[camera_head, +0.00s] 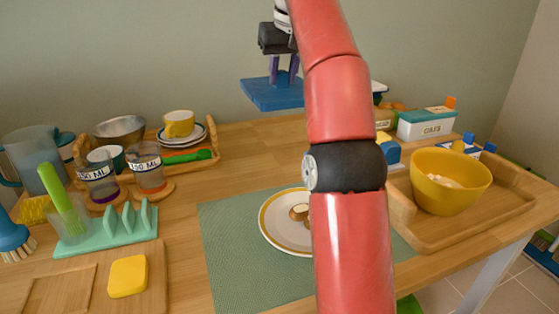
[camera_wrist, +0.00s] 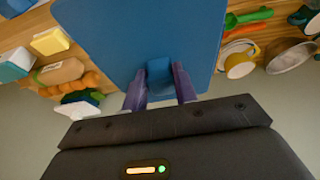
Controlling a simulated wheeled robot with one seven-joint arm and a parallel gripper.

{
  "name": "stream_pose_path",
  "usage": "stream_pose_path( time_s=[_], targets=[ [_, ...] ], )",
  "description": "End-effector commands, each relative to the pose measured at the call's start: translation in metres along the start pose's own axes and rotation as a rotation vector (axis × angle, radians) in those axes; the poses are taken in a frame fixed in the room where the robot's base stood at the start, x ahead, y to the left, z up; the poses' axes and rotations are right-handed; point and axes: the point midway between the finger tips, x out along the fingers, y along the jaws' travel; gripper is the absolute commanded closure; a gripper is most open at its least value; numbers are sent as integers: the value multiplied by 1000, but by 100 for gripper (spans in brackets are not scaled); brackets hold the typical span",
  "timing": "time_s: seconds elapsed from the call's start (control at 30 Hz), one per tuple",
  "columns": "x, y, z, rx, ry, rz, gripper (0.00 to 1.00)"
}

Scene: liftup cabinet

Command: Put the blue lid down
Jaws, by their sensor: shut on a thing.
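The blue lid (camera_head: 272,94) is a flat blue board with a small block handle on top. My gripper (camera_head: 284,68) is above it, with its two purple fingers shut on the handle. The lid hangs in the air over the back of the table, close to the wall in the picture. In the wrist view the lid (camera_wrist: 135,35) fills the upper middle, and my gripper (camera_wrist: 159,85) has a finger on each side of the blue handle (camera_wrist: 159,72). The lid hides part of the table below it in the wrist view.
A wooden tray with a yellow bowl (camera_head: 450,182) is at right, near a white oats box (camera_head: 427,123). A plate (camera_head: 286,222) lies on a green mat (camera_head: 225,250). Cups and dishes crowd the left. Bare wood (camera_head: 245,150) shows behind the mat.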

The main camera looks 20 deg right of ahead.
Motion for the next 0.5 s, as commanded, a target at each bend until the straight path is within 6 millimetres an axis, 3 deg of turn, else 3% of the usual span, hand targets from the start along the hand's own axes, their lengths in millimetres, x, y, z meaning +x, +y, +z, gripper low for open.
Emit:
stream_pose_path(
  time_s=[0.2,0.3,0.5],
  targets=[
    [26,0,12,1,-3,0,100],
    [61,1,24,1,-3,0,100],
    [109,2,42,2,-2,1,100]
  ],
)
